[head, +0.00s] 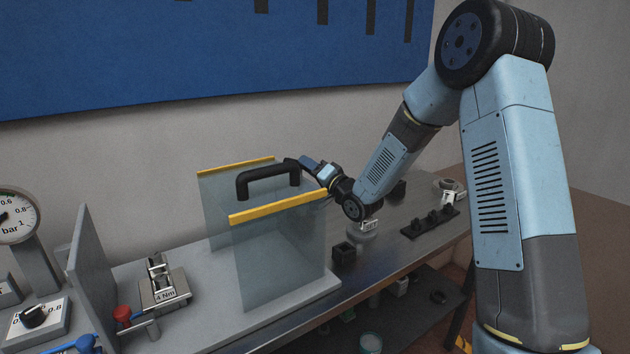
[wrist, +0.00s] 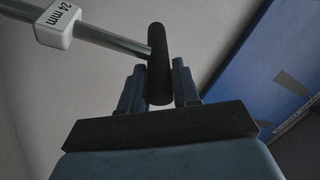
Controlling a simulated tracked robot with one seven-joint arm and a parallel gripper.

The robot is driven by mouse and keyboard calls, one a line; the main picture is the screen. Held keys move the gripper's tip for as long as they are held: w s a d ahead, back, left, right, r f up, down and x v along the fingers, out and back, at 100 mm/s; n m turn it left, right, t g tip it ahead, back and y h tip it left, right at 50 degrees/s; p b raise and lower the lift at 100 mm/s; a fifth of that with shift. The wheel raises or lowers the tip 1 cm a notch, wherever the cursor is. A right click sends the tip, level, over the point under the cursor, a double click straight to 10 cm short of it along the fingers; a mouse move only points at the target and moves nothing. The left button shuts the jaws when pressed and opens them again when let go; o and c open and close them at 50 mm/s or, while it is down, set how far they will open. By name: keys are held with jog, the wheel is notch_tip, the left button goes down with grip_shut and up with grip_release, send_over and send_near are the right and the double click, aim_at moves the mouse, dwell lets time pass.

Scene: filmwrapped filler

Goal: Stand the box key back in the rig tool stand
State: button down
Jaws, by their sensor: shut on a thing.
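My gripper (wrist: 158,80) is shut on the black cylindrical handle of the box key (wrist: 158,45) in the wrist view. The key's metal shaft runs from the handle to the upper left and carries a white tag reading "24 mm". In the head view my gripper (head: 311,165) is raised above the bench, beside the clear guard's black handle; the key cannot be made out there. A small black open-topped holder (head: 343,253) stands on the bench below, right of the guard. I cannot tell for sure whether it is the rig tool stand.
The clear guard (head: 280,255) with yellow edges and a black handle (head: 268,178) stands left of my gripper. A round piece labelled "SET" (head: 365,232) and a black strip with knobs (head: 430,223) sit to the right. A metal fixture (head: 162,288) and a gauge (head: 15,215) are at left.

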notch_tip(320, 180, down, 4)
jog(key=shift+r, duration=0.25)
jog(key=c, duration=0.8)
grip_release()
jog(key=shift+f, duration=0.1)
